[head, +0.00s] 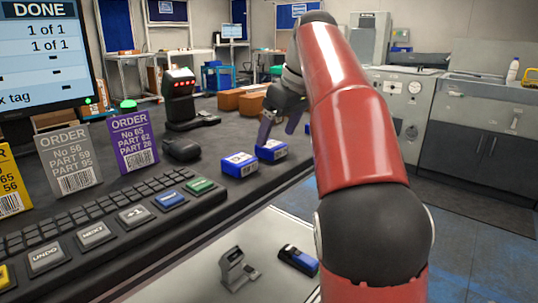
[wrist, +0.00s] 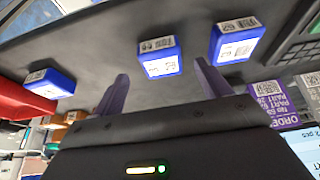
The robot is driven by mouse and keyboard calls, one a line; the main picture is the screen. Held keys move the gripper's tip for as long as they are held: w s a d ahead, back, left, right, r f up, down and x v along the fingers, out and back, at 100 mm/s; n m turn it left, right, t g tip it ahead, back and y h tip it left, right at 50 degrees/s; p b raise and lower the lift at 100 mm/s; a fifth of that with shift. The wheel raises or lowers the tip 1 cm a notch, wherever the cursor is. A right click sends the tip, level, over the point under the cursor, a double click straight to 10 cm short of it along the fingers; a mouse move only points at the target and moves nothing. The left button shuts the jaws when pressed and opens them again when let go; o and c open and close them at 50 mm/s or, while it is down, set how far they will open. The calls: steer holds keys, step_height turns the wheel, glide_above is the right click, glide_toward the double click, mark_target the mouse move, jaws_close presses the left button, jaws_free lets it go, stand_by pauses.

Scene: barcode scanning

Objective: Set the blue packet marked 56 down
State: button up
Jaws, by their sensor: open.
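My gripper (head: 280,128) is open above and behind the right one, partly covered by my red arm. In the wrist view, three blue packets lie on the counter: a middle one (wrist: 160,60), one to the right (wrist: 236,42) and one to the left (wrist: 48,84). The middle one lies beyond the two purple fingertips of my open gripper (wrist: 162,70), apart from them. The packet numbers are too small to read surely.
A black scanner with red lights (head: 181,95) stands behind the packets. Order cards (head: 133,140) and a keyboard (head: 110,220) are at the left. Brown boxes (head: 240,100) stand farther back. A lower white surface (head: 210,275) holds a grey part and a blue-black item.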

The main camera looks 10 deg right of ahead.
mark_target(272, 144)
steer(key=x, duration=0.3)
steer(key=shift+a+f+b, duration=0.15)
steer(key=shift+f+b, duration=0.15)
steer(key=shift+b, duration=0.1)
steer(key=c, duration=1.2)
steer(key=shift+r, duration=0.1)
steer(key=shift+c, duration=0.2)
